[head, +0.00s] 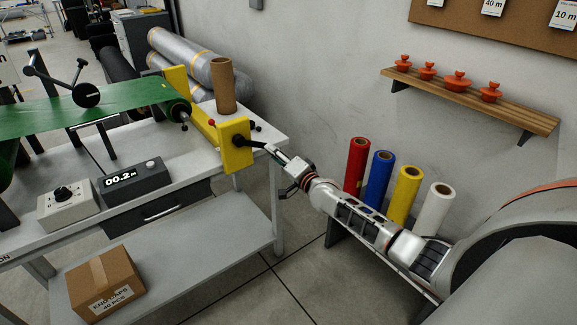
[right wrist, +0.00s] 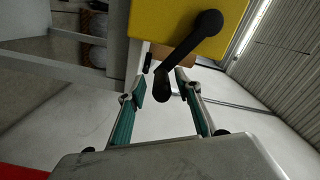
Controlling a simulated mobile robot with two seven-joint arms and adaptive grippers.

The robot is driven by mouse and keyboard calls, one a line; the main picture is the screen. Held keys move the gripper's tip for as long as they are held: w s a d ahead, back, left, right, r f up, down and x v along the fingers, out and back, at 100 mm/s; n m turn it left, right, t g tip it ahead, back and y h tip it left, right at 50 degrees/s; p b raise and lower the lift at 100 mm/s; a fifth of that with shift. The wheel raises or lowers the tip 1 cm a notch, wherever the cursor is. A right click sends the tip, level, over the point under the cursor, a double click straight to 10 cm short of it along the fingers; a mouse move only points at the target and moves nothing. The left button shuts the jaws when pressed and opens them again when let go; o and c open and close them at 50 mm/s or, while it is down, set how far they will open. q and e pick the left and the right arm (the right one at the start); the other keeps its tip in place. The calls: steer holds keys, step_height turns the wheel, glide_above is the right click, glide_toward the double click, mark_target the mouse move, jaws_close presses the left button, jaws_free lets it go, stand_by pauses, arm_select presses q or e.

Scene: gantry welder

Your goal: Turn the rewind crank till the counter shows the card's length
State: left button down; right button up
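The rewind crank is a black arm with a handle on the yellow end housing (head: 235,150) of the bench machine. In the right wrist view the crank (right wrist: 186,52) slants down from its hub, and its handle (right wrist: 163,92) hangs between my fingertips. My right gripper (right wrist: 161,86) is open around the handle, with gaps showing on both sides. In the head view my right gripper (head: 273,151) is at the crank. The counter (head: 135,180) is a dark box reading 00.2 m. Cards hang on a cork board; one (head: 491,7) reads 40 m, another (head: 565,14) 10 m. My left gripper is out of view.
A green sheet (head: 90,112) runs across the machine to a roller. A control box with a knob (head: 68,207) stands beside the counter. A cardboard box (head: 104,283) sits on the lower shelf. Coloured rolls (head: 378,175) stand by the wall, close to my right arm.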

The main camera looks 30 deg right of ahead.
steer(key=s, duration=1)
steer(key=shift+d, duration=0.4)
